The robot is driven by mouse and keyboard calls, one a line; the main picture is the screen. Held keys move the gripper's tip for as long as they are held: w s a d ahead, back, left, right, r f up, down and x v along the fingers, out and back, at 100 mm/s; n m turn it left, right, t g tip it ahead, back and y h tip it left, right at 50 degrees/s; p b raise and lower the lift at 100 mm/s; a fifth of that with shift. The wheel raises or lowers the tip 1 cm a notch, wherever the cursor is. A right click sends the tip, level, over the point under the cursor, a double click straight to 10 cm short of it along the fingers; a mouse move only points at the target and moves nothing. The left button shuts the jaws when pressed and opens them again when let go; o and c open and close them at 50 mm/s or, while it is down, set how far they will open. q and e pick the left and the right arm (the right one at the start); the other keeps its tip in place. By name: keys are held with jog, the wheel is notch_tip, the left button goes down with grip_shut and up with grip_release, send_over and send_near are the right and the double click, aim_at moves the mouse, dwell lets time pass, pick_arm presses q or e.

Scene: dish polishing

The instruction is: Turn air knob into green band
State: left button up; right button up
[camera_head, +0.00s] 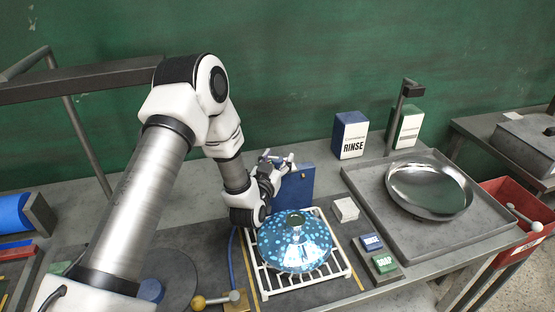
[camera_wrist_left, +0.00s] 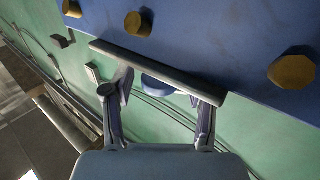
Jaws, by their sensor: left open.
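My left gripper (camera_head: 277,165) is at the blue box (camera_head: 296,184) behind the white rack. In the left wrist view my gripper (camera_wrist_left: 166,86) is open, its two fingers apart near a long grey bar (camera_wrist_left: 150,67). The bar runs along the edge of a blue panel (camera_wrist_left: 210,40). A round blue part (camera_wrist_left: 157,84) shows between the fingers, partly hidden by the bar. I cannot tell whether the fingers touch the bar. No air knob or green band can be made out for certain. My right gripper is not in view.
Yellow hexagonal pieces (camera_wrist_left: 138,24) sit on the panel. A blue speckled dish (camera_head: 293,246) rests on a white rack (camera_head: 342,268) below my left gripper. A metal bowl (camera_head: 428,188) lies in a grey tray (camera_head: 372,183) at right, with a RINSE box (camera_head: 350,136) behind.

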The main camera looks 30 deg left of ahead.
pick_arm(q)
grip_shut()
jog(key=shift+d+f+n+g+y+b, duration=0.15)
jog(key=shift+n+g+y+b, duration=0.25)
jog(key=shift+n+y+b, duration=0.55)
jog(key=n+g+y+b, duration=0.1)
jog(key=n+y+b, duration=0.1)
jog(key=y, duration=0.1)
jog(key=shift+g+y+b, duration=0.25)
jog(key=shift+g+b, duration=0.05)
jog(key=n+g+y+b, duration=0.1)
jog(key=n+g+y, duration=0.1)
jog(key=y, duration=0.1)
jog(key=shift+n+g+y+b, duration=0.4)
jog(key=shift+n+g+y, duration=0.85)
jog(key=shift+g, duration=0.45)
jog(key=shift+r+n+g, duration=0.2)
jog(key=shift+n+g, duration=0.1)
